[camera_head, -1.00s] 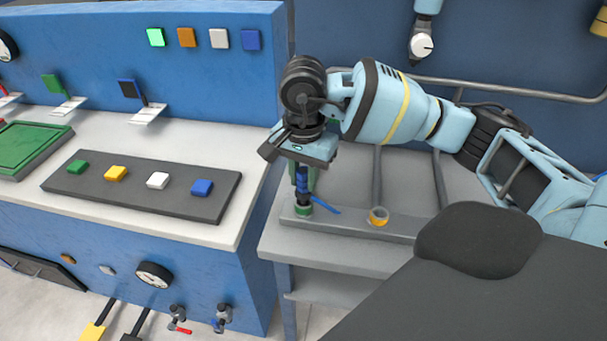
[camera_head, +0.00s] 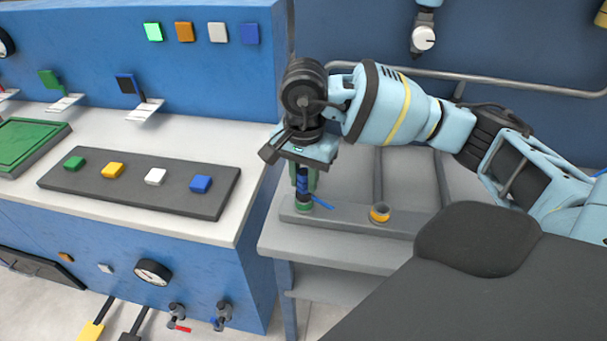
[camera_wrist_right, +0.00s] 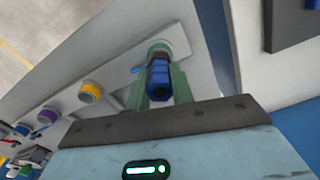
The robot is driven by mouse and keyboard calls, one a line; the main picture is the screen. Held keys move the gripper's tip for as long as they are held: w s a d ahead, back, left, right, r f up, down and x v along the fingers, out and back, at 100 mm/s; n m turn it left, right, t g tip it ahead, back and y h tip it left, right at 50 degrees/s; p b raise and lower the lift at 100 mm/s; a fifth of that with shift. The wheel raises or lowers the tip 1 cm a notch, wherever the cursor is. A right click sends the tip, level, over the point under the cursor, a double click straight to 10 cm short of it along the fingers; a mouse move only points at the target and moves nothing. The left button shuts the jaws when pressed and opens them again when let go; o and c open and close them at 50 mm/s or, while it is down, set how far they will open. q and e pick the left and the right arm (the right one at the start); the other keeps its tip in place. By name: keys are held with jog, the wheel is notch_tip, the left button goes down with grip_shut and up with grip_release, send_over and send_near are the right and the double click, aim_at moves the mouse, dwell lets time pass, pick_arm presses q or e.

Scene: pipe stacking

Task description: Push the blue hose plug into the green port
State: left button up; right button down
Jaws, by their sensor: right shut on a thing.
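The blue hose plug (camera_head: 302,186) stands upright between the fingers of my right gripper (camera_head: 304,180). The gripper is shut on it and points down. The green port (camera_head: 303,206) is a ring on the grey rail, directly below the plug. The plug's lower end is at the port's mouth; I cannot tell how deep it sits. In the right wrist view the plug (camera_wrist_right: 158,80) shows between two green fingers, with the pale port ring (camera_wrist_right: 159,49) just beyond it. A thin blue piece sticks out beside the plug. My left gripper is not in view.
A yellow-ringed port (camera_head: 380,213) is on the same rail (camera_head: 345,217), right of the green one. The right wrist view shows purple (camera_wrist_right: 46,116) and yellow (camera_wrist_right: 90,90) ports. A blue console with a white top (camera_head: 120,140) stands close on the left.

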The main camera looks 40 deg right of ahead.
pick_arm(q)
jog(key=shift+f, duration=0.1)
pick_arm(e)
jog(key=shift+f, duration=0.15)
jog(key=c, duration=1.1)
grip_release()
notch_tip(320, 180, up, 7)
jog(key=shift+f, duration=0.1)
jog(key=shift+r, duration=0.6)
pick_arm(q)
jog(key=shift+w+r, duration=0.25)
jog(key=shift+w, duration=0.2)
